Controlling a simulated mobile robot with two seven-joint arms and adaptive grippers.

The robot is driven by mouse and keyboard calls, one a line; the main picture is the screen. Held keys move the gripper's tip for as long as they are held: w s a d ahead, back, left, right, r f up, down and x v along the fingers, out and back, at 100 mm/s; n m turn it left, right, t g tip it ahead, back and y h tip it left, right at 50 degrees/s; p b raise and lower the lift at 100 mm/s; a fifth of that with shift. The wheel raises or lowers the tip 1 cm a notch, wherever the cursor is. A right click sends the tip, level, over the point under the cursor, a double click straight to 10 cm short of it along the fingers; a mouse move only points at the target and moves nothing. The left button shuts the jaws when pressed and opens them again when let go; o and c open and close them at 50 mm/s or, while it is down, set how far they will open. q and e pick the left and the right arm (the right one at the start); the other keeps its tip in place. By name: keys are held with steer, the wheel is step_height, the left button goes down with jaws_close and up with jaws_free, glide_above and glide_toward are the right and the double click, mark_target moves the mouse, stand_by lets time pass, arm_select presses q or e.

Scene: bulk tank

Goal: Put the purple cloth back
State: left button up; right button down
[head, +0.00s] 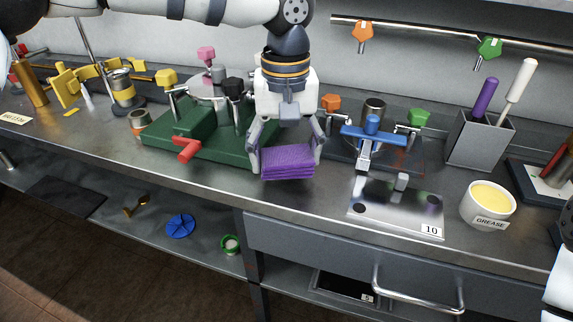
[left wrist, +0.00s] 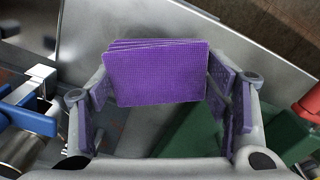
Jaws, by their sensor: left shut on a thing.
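The purple cloth (head: 288,163) is a folded, layered stack with a woven texture. My left gripper (head: 287,158) is shut on it and holds it near the front edge of the bench, between the green base and the metal plate. In the left wrist view the cloth (left wrist: 156,75) sits between the two fingers (left wrist: 160,92), against their purple pads. Whether the cloth touches the bench top is hard to tell. My right gripper does not show; only a white part of my body shows at the lower right edge of the head view.
A green base (head: 215,150) with a red handle (head: 187,149) stands left of the cloth. A metal plate marked 10 (head: 385,208), a blue-handled fixture (head: 373,132), a grease pot (head: 488,204) and a grey holder (head: 479,142) with two handles stand right. A lower shelf (head: 110,215) holds small parts.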

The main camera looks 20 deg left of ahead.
mark_target(286, 156)
arm_select(q)
steer(key=shift+s+f, duration=0.1)
steer(key=shift+f, duration=1.3)
steer(key=shift+f, duration=0.1)
steer(key=o, duration=1)
steer(key=shift+f, duration=0.1)
step_height(286, 156, up, 12)
steer(key=shift+r, duration=0.25)
